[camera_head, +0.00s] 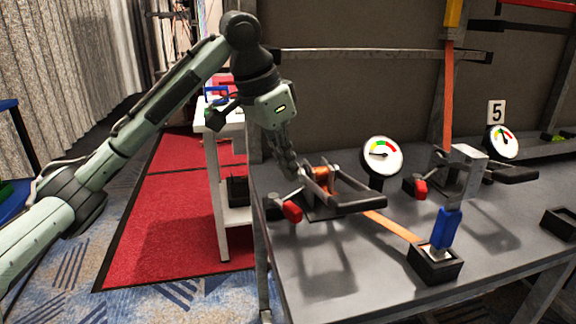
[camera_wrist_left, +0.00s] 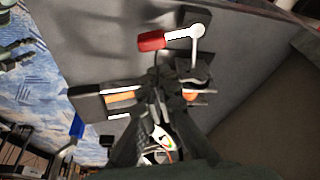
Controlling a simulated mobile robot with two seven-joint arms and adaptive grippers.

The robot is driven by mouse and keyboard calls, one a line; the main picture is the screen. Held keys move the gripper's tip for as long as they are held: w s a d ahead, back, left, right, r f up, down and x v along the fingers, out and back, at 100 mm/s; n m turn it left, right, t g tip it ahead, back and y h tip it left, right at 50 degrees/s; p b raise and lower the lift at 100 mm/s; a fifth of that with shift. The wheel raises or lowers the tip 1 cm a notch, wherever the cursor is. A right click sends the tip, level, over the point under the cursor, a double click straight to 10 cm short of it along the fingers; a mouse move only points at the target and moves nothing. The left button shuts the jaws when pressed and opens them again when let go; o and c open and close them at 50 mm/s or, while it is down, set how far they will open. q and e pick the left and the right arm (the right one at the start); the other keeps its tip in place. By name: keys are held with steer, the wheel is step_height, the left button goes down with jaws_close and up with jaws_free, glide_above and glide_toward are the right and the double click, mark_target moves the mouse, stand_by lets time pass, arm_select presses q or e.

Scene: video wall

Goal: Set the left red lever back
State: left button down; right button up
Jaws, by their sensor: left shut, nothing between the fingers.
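The left red lever (camera_head: 292,211) is at the front left of the left clamp device (camera_head: 320,212) on the grey table, its red grip hanging low on a light metal arm. In the left wrist view the red grip (camera_wrist_left: 152,41) lies across the picture, joined to a pale arm that ends in a round pivot. My left gripper (camera_head: 292,172) points down just above and behind the left device, shut and empty. In the left wrist view its fingertips (camera_wrist_left: 158,82) are close to the device, apart from the red grip. My right gripper is not in view.
A second red lever (camera_head: 420,189) is on the right device. A black bar handle (camera_head: 358,204) juts from the left device. A round gauge (camera_head: 382,156) stands behind it. A blue-handled piece (camera_head: 445,229) stands in a black box (camera_head: 435,265). The table's front left is bare.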

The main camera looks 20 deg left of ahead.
mark_target(284, 205)
arm_select(q)
steer(key=x, duration=0.6)
steer(key=shift+w+f+b, duration=0.15)
steer(key=shift+f+b, duration=0.05)
steer(key=shift+b, duration=0.15)
steer(key=shift+d+f, duration=0.1)
steer(key=shift+f, duration=0.05)
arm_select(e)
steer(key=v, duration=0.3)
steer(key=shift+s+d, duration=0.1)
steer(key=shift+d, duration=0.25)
